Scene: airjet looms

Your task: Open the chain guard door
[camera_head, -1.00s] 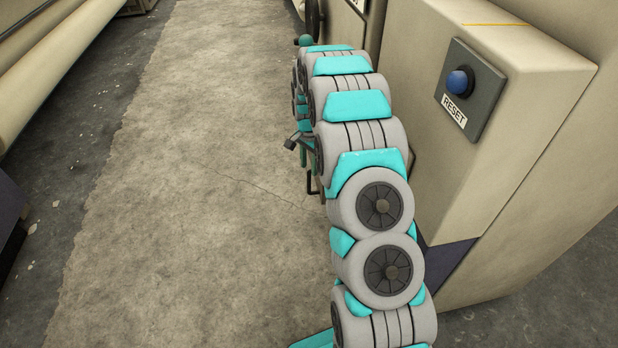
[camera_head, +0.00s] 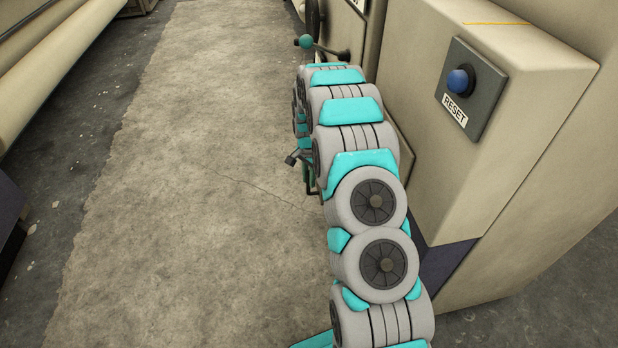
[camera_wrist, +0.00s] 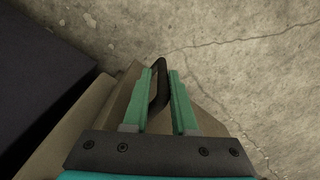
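In the wrist view, my gripper (camera_wrist: 161,80) has two green fingers standing apart. A black bar handle (camera_wrist: 161,88) lies between them, with a narrow gap on the right finger's side; contact with the left finger is unclear. The handle is on a beige panel (camera_wrist: 207,121), apparently the chain guard door, partly covered by my gripper. In the head view, my arm hides most of the gripper and door. Whether the door stands ajar cannot be told.
A beige box with a blue RESET button (camera_head: 458,82) stands right of my arm. A lever with a green ball (camera_head: 306,41) sticks out beyond the arm. The concrete aisle (camera_head: 190,200) on the left is clear. A long beige roll (camera_head: 50,65) borders it at far left.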

